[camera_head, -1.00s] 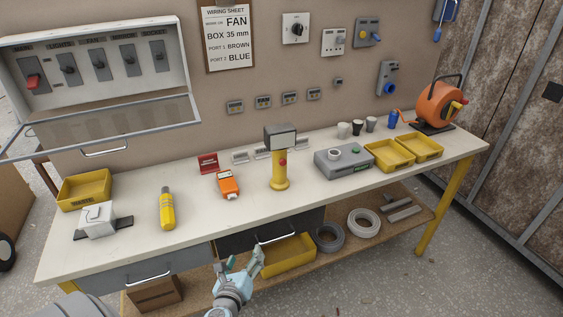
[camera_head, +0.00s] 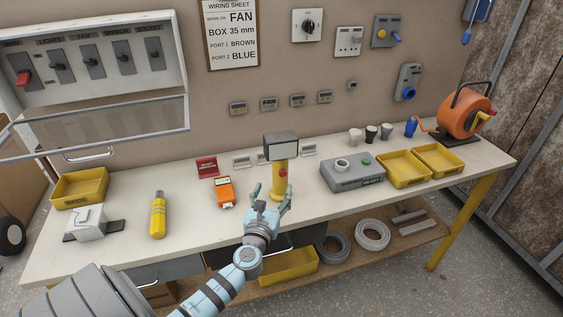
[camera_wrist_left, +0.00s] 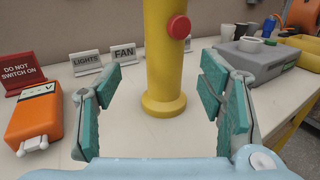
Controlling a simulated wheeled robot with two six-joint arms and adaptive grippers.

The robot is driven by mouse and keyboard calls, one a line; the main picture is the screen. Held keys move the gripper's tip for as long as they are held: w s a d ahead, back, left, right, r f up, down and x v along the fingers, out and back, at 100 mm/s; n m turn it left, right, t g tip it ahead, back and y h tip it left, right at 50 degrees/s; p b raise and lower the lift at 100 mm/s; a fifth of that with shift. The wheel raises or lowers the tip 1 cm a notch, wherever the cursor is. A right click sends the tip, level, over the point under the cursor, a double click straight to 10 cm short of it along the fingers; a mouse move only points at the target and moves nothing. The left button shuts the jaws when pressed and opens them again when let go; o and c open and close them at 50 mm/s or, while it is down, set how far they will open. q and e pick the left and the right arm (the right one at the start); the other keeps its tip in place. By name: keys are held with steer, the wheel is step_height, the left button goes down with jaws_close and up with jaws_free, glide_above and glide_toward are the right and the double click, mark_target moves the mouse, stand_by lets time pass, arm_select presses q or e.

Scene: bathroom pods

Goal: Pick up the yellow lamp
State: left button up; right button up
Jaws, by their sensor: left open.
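The yellow lamp (camera_head: 279,180) stands upright on the workbench, with a grey box-shaped head and a red button on its stem. In the left wrist view its yellow stem (camera_wrist_left: 165,55) rises from a round base, between and beyond the two fingers. My left gripper (camera_head: 270,193) is open, its fingers pointing at the lamp from the bench's front side. In the wrist view the gripper (camera_wrist_left: 165,100) shows teal pads on both sides, apart from the stem. The lamp's head is out of the wrist view. My right gripper is not in view.
An orange tester (camera_head: 223,192) and a red sign (camera_head: 206,167) stand left of the lamp. A grey box (camera_head: 352,175) and yellow trays (camera_head: 404,182) are to the right. Small label stands (camera_wrist_left: 87,62) are behind. A yellow torch (camera_head: 158,214) lies further left.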

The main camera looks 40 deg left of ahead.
mark_target(278, 180)
arm_select(q)
steer(key=x, duration=0.7)
steer(key=shift+w+d+b, duration=0.2)
steer(key=shift+w+b, duration=0.05)
steer(key=shift+b, duration=0.05)
steer(key=shift+s+r, duration=0.1)
steer(key=shift+c, duration=0.9)
jaws_close()
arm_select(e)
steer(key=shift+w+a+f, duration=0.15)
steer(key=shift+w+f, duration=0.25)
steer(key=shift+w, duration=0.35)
